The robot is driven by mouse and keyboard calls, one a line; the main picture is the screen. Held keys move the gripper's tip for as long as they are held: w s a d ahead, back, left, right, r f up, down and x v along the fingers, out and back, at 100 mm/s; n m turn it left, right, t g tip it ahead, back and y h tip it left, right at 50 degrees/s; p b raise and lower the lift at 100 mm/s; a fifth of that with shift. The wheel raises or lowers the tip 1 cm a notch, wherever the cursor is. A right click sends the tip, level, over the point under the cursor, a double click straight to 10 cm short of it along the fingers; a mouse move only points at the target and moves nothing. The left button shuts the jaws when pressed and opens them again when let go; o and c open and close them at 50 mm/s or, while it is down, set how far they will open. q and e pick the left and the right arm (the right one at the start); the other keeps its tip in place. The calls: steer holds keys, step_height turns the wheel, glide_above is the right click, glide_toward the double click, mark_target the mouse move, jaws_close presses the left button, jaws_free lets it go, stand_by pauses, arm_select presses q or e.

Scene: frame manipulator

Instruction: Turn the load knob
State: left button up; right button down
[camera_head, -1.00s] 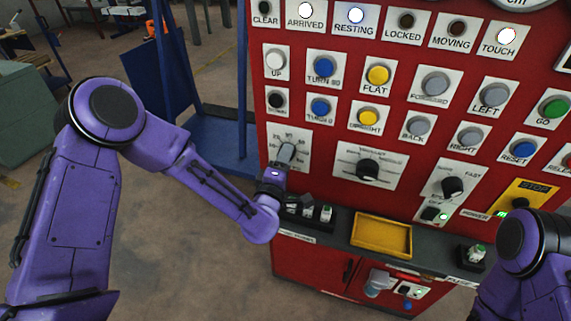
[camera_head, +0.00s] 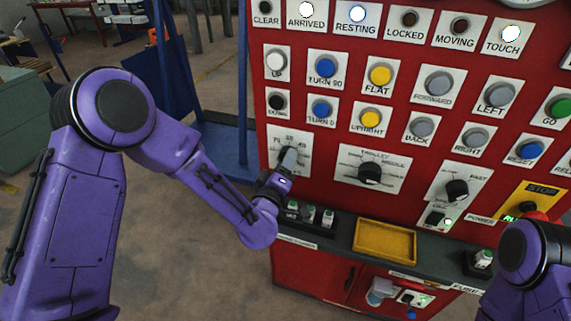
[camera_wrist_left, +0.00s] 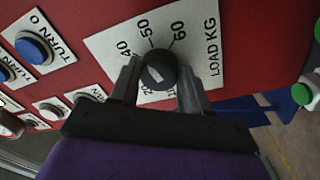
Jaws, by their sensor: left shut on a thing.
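The load knob is a black round knob (camera_wrist_left: 158,72) on a white plate (camera_wrist_left: 205,48) marked LOAD KG, with numbers around it. In the left wrist view my left gripper (camera_wrist_left: 157,80) has one finger on each side of the knob and is shut on it. In the head view the left gripper (camera_head: 288,160) is at the load plate (camera_head: 276,140) at the left of the red panel, and it hides most of the knob. The knob's exact setting is hard to read. My right arm shows at the lower right of the head view; its gripper is not seen.
The red panel holds rows of buttons and lamps; the ARRIVED (camera_head: 306,10), RESTING (camera_head: 358,14) and TOUCH (camera_head: 510,33) lamps are lit. Another black knob (camera_head: 369,173) is to the right. A shelf with a yellow tray (camera_head: 358,240) juts out below.

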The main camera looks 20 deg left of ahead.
arm_select(q)
steer(key=o, duration=1.1)
steer(key=shift+c, duration=0.2)
steer(key=s+b, duration=0.3)
steer(key=s, duration=0.7)
steer(key=shift+s+f, duration=0.3)
steer(key=shift+f, duration=0.05)
